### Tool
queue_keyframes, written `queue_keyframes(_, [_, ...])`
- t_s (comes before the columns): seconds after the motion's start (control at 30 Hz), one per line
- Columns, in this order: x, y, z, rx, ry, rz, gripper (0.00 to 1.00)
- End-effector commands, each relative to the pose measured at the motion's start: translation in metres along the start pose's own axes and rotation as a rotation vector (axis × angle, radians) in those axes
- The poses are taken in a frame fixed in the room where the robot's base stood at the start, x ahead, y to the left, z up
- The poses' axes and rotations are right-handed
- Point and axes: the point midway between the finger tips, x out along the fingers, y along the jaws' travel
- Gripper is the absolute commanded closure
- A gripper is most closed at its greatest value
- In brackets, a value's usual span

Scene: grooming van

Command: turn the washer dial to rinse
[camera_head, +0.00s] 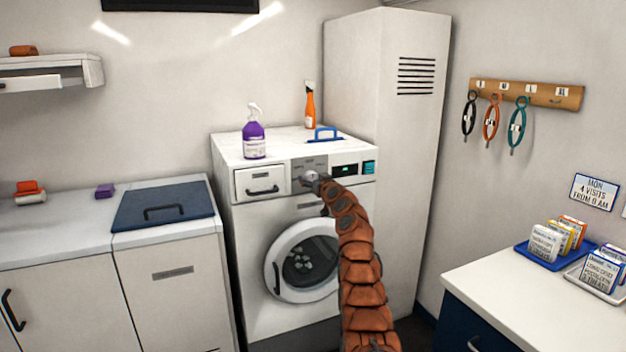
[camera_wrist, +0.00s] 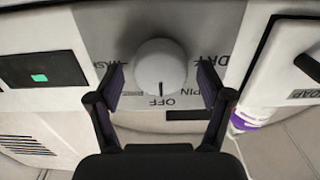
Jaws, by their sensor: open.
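The washer (camera_head: 252,212) stands against the back wall, with its round glass door shut. Its dial (camera_wrist: 160,68) is a white knob on a grey panel. The dial's dark mark points at the OFF label (camera_wrist: 161,101), which appears upside down. My gripper (camera_wrist: 161,84) is open, with one dark finger on each side of the dial. I cannot tell whether the fingers touch it. In the head view my gripper (camera_head: 316,180) is at the panel and covers most of the dial.
The soap drawer (camera_head: 262,182) is left of the dial, the display (camera_head: 345,170) right. A tall white cabinet (camera_head: 385,120) stands beside the washer.

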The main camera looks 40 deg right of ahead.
Motion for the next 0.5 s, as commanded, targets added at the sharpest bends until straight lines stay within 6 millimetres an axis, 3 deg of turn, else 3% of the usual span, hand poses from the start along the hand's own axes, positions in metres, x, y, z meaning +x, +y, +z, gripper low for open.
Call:
queue_keyframes(0.07, [0.0000, 0.0000, 0.0001, 0.000, 0.000, 0.000, 0.22])
queue_keyframes(0.5, [-0.0001, 0.0001, -0.0002, 0.000, 0.000, 0.000, 0.68])
